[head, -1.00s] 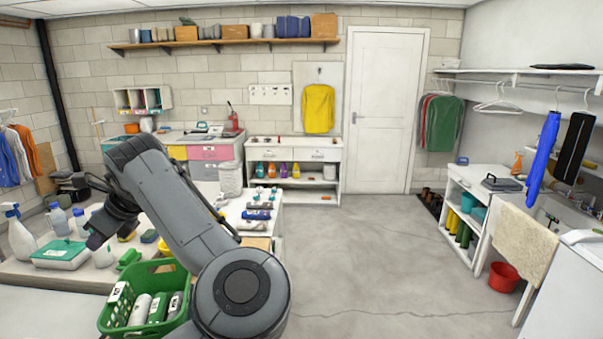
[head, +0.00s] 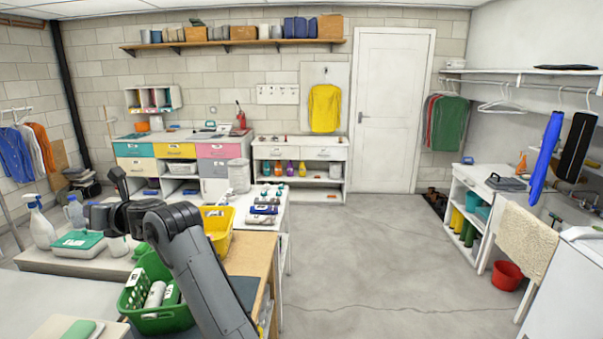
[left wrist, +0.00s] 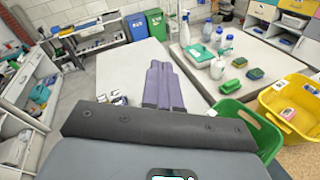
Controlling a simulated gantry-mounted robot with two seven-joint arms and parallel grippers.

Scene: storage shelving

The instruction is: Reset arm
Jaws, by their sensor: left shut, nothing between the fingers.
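My left arm comes in at the bottom of the head view and bends left over the workbench area. My left gripper shows in the left wrist view (left wrist: 160,66), with its two long grey-purple fingers side by side, shut and empty. The fingers are over a pale tabletop, apart from the objects around it. A green basket (head: 163,318) holding white rolls or bottles is beside and partly behind my arm in the head view. My right gripper is in neither view.
A yellow bin (head: 220,240) stands on the wooden table just behind my arm. A white spray bottle (head: 41,228) and a green-lidded box (head: 78,242) stand at the left. A red bucket (head: 507,275) is on the floor at right. The central floor is clear.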

